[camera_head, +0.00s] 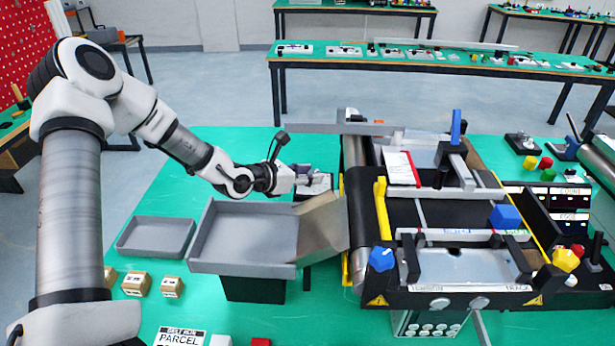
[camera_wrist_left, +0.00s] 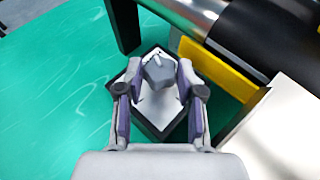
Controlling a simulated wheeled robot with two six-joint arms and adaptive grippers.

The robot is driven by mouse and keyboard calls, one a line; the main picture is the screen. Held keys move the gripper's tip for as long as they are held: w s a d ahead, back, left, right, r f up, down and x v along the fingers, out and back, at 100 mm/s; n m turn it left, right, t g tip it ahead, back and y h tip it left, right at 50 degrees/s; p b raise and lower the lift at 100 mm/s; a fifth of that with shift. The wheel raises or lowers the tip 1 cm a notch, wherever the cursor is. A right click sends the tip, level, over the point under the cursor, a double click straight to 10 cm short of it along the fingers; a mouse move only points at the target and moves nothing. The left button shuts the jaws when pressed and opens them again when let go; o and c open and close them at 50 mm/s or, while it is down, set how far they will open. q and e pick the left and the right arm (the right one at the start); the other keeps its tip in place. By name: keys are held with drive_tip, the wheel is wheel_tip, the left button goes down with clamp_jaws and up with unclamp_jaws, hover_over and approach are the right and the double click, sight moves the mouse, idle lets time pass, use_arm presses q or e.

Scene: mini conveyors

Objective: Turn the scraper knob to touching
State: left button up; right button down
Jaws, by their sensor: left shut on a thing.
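The scraper knob (camera_wrist_left: 158,72) is a small grey knob with a pale pointer mark, on a dark box with a light top plate (camera_wrist_left: 157,104). My left gripper (camera_wrist_left: 156,78) has its two fingers on either side of the knob and is shut on it. In the head view my left gripper (camera_head: 309,180) reaches the knob box (camera_head: 313,190), behind the grey tray and left of the conveyor; the knob itself is mostly hidden there. A yellow scraper-like strip (camera_wrist_left: 218,68) stands beside the conveyor roller (camera_wrist_left: 265,38) in the wrist view. Whether it touches the belt I cannot tell. My right gripper is not in view.
The conveyor (camera_head: 405,215) stands right of the gripper, with a blue knob (camera_head: 382,259) at its front corner. A large grey tray (camera_head: 240,268) and a beige chute (camera_head: 322,228) lie in front.

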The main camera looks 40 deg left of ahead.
use_arm(q)
drive_tip(key=o, duration=1.2)
drive_tip(key=shift+c, duration=0.2)
wheel_tip(320, 180, up, 10)
